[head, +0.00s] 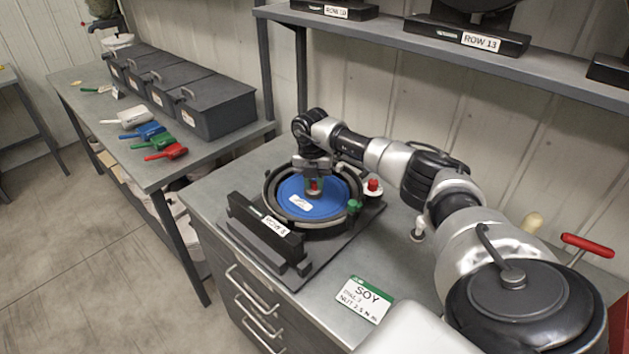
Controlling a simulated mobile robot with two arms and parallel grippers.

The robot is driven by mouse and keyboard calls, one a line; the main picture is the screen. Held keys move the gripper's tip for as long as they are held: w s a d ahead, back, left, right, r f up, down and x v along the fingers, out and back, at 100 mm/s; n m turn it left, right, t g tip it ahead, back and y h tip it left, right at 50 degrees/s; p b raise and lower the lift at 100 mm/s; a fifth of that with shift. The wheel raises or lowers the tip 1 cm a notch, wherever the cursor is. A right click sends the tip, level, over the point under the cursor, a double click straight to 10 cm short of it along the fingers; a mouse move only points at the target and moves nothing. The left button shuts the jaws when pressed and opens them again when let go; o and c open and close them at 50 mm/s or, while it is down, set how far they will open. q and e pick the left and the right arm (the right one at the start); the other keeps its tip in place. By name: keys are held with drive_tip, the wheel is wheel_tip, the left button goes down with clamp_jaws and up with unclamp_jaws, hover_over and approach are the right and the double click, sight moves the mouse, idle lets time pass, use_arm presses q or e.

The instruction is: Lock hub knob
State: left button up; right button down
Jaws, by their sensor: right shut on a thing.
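The seed meter sits on the workbench, with a blue disc (327,207) inside a black round housing (270,196). The red hub knob (314,187) is at the middle of the disc, mostly hidden by my gripper. My right gripper (314,190) points down over the disc centre and is shut on the hub knob. A white label (300,203) lies on the disc. A black block marked ROW 8 (265,226) stands at the front of the meter's base. My left gripper is not in view.
A red knob (373,186) and a green knob (354,206) stand at the housing's right. A SOY card (364,299) lies on the bench front. A red-handled tool (587,245) is at the right. Dark bins (217,106) and coloured scoops (151,131) are on the left table. A shelf (390,38) spans above.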

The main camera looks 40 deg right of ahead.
sight(313, 183)
drive_tip(key=c, duration=1)
unclamp_jaws()
wheel_tip(313, 183, up, 11)
drive_tip(key=b, duration=0.2)
drive_tip(key=shift+w+a, duration=0.2)
drive_tip(key=shift+f, duration=0.15)
